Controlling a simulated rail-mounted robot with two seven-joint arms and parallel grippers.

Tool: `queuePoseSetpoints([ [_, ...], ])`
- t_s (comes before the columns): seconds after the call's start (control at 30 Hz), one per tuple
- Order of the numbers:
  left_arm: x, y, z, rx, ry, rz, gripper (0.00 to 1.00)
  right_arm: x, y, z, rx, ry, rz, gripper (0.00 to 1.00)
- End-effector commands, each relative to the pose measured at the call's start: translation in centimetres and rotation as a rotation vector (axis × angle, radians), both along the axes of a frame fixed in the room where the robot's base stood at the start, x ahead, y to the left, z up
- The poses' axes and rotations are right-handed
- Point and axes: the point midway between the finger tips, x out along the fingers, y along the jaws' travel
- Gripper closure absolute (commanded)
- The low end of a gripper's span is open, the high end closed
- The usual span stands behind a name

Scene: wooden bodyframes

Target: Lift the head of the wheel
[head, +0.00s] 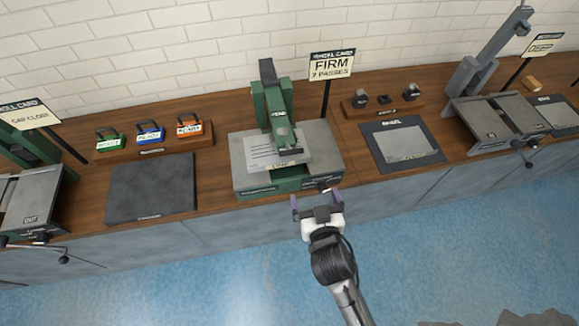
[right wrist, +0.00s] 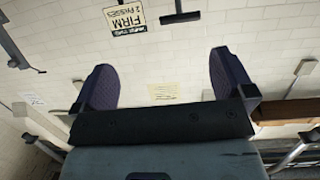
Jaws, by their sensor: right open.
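A green machine (head: 271,108) with an upright arm stands on the middle of the bench. Its rounded green head (head: 284,136) is over a pale printed sheet on a grey bed (head: 318,150). I cannot tell whether the head touches the sheet. A small dark part (head: 323,184) is at the front right of the machine's base. My right gripper (head: 317,199) is open and empty, just in front of the base's front right corner. Its two purple fingers also show wide apart in the right wrist view (right wrist: 165,75). My left gripper is not in view.
A dark framed plate (head: 401,145) and a grey machine (head: 490,123) are right.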

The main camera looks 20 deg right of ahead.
Motion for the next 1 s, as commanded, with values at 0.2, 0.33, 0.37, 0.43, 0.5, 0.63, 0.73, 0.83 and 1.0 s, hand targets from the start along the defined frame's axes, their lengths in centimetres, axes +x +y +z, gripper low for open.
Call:
queuePoseSetpoints([
  [0.2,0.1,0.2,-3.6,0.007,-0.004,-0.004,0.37,1.9,1.8,-1.1,-0.011,-0.139,0.03,0.0],
  [0.33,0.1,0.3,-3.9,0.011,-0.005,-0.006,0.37,2.6,2.2,-0.9,-0.014,-0.173,0.04,0.0],
  [0.37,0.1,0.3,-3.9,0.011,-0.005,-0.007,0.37,2.9,2.2,-0.8,-0.015,-0.176,0.041,0.0],
  [0.43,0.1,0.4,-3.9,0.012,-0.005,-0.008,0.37,3.6,2.2,-0.7,-0.017,-0.18,0.043,0.0],
  [0.5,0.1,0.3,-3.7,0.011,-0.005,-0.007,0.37,4.6,2.0,-0.6,-0.017,-0.182,0.043,0.0],
  [0.63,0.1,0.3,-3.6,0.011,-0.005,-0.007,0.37,6.9,1.6,-0.6,-0.019,-0.181,0.043,0.0],
  [0.73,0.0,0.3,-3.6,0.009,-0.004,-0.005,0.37,8.8,1.3,-0.6,-0.019,-0.18,0.042,0.0],
  [0.83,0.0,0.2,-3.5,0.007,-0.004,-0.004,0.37,10.6,1.0,-0.6,-0.018,-0.179,0.041,0.0],
  [1.0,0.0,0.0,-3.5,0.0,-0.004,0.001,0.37,13.2,0.6,-0.7,-0.017,-0.178,0.041,0.0],
])
